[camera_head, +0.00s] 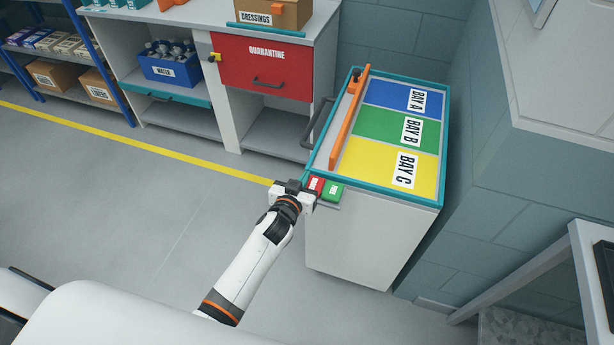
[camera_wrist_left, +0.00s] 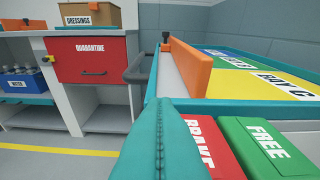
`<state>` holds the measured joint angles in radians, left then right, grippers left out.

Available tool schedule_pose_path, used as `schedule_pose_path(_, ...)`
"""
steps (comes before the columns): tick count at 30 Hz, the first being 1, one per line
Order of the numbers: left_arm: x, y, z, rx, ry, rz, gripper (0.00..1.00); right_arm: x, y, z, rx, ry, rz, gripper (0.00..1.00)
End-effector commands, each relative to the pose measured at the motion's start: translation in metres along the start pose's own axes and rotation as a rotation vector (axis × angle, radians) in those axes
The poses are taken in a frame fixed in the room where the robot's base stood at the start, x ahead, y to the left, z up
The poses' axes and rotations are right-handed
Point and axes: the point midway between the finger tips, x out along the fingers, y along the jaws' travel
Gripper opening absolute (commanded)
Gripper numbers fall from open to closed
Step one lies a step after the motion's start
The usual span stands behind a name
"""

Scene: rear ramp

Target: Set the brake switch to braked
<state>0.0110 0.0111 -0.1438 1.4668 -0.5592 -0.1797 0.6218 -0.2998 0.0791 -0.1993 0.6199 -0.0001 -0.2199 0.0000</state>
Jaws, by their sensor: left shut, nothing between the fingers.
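The brake switch shows as a red plate (camera_head: 316,186) beside a green plate (camera_head: 333,191) on the near edge of the trolley (camera_head: 374,204). In the left wrist view the red plate (camera_wrist_left: 205,145) reads as braked, partly covered, and the green plate (camera_wrist_left: 265,148) reads FREE. I cannot tell which way the switch is set. My left gripper (camera_head: 302,186) is shut and empty, just left of the red plate. Its teal fingers (camera_wrist_left: 164,104) overlap the red plate in the wrist view; whether they touch it I cannot tell. My right gripper is not in view.
The trolley top has BAY A, BAY B and BAY C areas, an orange bar (camera_head: 350,118) and a dark handle (camera_head: 318,122) on its left. A cabinet with a red QUARANTINE drawer (camera_head: 266,66) stands behind. The wall is close on the right. Floor left is clear.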

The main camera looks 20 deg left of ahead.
Motion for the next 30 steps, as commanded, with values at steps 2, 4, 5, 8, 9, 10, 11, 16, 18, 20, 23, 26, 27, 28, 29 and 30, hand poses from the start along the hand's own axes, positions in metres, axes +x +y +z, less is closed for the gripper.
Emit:
schedule_pose_path(2,0.001,0.003,-0.003,-0.057,0.003,-0.013,0.0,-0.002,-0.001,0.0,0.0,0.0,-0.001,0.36)
schedule_pose_path(4,0.001,0.004,-0.006,-0.093,0.001,-0.022,0.0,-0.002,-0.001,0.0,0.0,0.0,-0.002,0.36)
schedule_pose_path(5,0.002,0.005,-0.007,-0.1,0.001,-0.023,0.0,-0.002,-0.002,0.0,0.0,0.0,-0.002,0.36)
schedule_pose_path(8,0.003,0.006,-0.011,-0.103,0.001,-0.024,0.0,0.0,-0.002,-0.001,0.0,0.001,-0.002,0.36)
schedule_pose_path(9,0.003,0.006,-0.011,-0.102,0.0,-0.024,0.0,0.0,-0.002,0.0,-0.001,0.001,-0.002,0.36)
schedule_pose_path(10,0.003,0.006,-0.011,-0.101,0.0,-0.024,0.0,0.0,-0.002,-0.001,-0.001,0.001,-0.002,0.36)
schedule_pose_path(11,0.003,0.006,-0.011,-0.101,0.0,-0.025,0.0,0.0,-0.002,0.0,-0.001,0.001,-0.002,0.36)
schedule_pose_path(16,0.003,0.006,-0.011,-0.1,0.0,-0.024,0.0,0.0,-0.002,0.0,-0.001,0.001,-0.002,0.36)
schedule_pose_path(18,0.003,0.006,-0.011,-0.099,0.0,-0.024,0.0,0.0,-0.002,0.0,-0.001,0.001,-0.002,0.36)
schedule_pose_path(20,0.003,0.006,-0.009,-0.099,-0.001,-0.024,0.0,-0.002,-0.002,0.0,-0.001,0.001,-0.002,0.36)
schedule_pose_path(23,0.002,0.007,-0.001,-0.099,-0.001,-0.024,0.0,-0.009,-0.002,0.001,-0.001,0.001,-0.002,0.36)
schedule_pose_path(26,0.002,0.008,0.014,-0.099,-0.001,-0.024,0.0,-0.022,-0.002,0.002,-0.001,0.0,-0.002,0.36)
schedule_pose_path(27,0.002,0.009,0.022,-0.099,-0.002,-0.024,0.0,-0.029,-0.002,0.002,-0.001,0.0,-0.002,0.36)
schedule_pose_path(28,0.002,0.009,0.028,-0.099,-0.002,-0.024,0.0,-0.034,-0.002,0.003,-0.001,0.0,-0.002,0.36)
schedule_pose_path(29,0.002,0.01,0.034,-0.099,-0.002,-0.024,0.0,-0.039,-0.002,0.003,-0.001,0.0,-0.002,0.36)
schedule_pose_path(30,0.002,0.011,0.041,-0.098,-0.002,-0.024,0.0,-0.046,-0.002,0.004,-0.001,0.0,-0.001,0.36)
